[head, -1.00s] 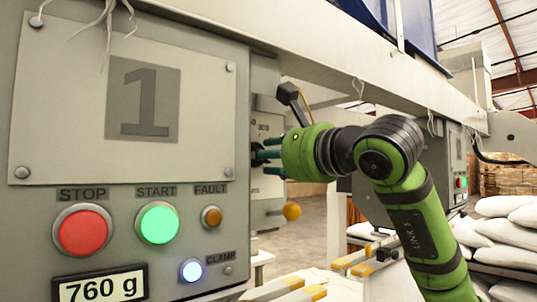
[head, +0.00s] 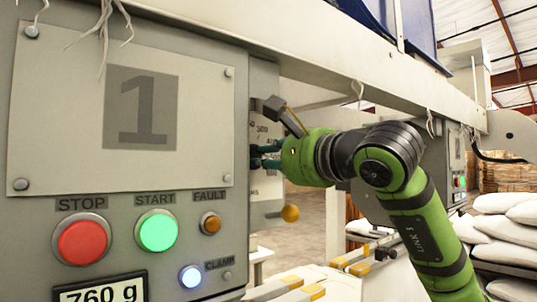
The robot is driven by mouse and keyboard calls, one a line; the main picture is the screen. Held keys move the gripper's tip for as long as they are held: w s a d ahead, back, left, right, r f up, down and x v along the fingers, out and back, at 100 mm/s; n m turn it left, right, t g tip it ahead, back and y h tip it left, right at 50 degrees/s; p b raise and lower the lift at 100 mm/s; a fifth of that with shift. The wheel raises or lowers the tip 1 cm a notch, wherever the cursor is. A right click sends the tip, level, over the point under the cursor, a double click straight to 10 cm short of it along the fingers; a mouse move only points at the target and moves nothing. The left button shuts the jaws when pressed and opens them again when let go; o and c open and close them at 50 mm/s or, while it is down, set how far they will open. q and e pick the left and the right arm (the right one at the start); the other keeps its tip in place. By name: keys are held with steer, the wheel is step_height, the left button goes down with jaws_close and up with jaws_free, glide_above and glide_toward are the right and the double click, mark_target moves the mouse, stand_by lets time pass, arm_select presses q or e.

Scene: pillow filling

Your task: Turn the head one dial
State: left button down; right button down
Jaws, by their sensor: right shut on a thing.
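The head one panel (head: 206,96) fills the left of the head view, with a large 1 on its plate. The dial is on the side face of this head, where part of a printed scale (head: 262,130) shows. The dial itself is mostly hidden behind my right gripper. My right gripper (head: 262,157) reaches in from the right, and its dark teal fingers are shut on the dial at that side face. My left gripper is not in view.
The panel carries a red STOP button (head: 82,241), a lit green START button (head: 156,230), an amber FAULT lamp (head: 210,223) and a lit CLAMP lamp (head: 191,276). An orange knob (head: 290,213) sticks out below my gripper. White sacks (head: 505,225) are stacked at right.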

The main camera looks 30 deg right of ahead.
steer(key=shift+r+n+p, duration=0.1)
steer(key=shift+n+p, duration=0.25)
steer(key=shift+n, duration=0.65)
steer(key=c, duration=1.1)
jaws_free()
steer(key=shift+c, duration=0.2)
steer(key=shift+w, duration=0.1)
steer(key=s+d, duration=0.1)
steer(key=s, duration=1.1)
